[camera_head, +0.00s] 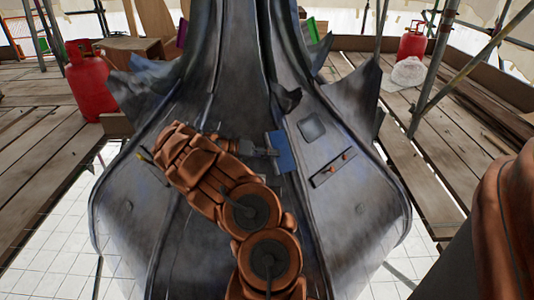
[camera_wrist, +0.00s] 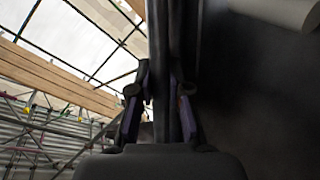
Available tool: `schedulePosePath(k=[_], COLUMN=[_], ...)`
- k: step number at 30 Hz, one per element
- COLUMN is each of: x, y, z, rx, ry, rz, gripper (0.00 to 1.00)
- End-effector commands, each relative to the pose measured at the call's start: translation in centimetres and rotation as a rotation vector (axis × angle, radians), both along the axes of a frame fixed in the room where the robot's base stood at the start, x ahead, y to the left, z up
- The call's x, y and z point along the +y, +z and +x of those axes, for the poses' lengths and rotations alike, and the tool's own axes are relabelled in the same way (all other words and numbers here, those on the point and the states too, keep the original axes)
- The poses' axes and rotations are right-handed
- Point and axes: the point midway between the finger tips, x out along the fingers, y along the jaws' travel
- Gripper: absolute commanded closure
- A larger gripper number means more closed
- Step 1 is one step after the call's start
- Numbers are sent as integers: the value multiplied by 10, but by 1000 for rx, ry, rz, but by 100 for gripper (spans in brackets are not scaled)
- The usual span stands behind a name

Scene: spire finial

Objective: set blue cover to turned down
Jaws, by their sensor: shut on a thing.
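The blue cover (camera_head: 283,151) is a small flat blue plate on the dark grey metal spire (camera_head: 345,200), right of the spire's middle ridge. My gripper (camera_head: 268,151) reaches it from the left and is shut on its left edge. In the wrist view a dark, thin upright strip (camera_wrist: 174,60) stands between the fingers of my gripper (camera_wrist: 160,100), probably the cover seen edge-on. The cover's hinge and exact tilt cannot be made out.
Right of the cover are a square grey plate (camera_head: 311,127) and a dark bar with orange knobs (camera_head: 333,168). Pointed metal leaves (camera_head: 354,98) jut out from the spire. Red gas bottles (camera_head: 90,82) and scaffold poles (camera_head: 432,70) stand on the plank deck around.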

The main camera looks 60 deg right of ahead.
Motion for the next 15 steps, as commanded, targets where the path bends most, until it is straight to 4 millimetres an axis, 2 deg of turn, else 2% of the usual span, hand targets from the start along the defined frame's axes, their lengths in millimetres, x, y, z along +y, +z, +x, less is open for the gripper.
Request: schedulePosePath(k=[11, 12, 15], x=[0, 0, 0], y=[-2, -2, -2], z=[-1, 0, 0], rx=[-1, -2, -2], ry=[-3, -2, -2], rz=[2, 3, 2], gripper=[100, 82, 72])
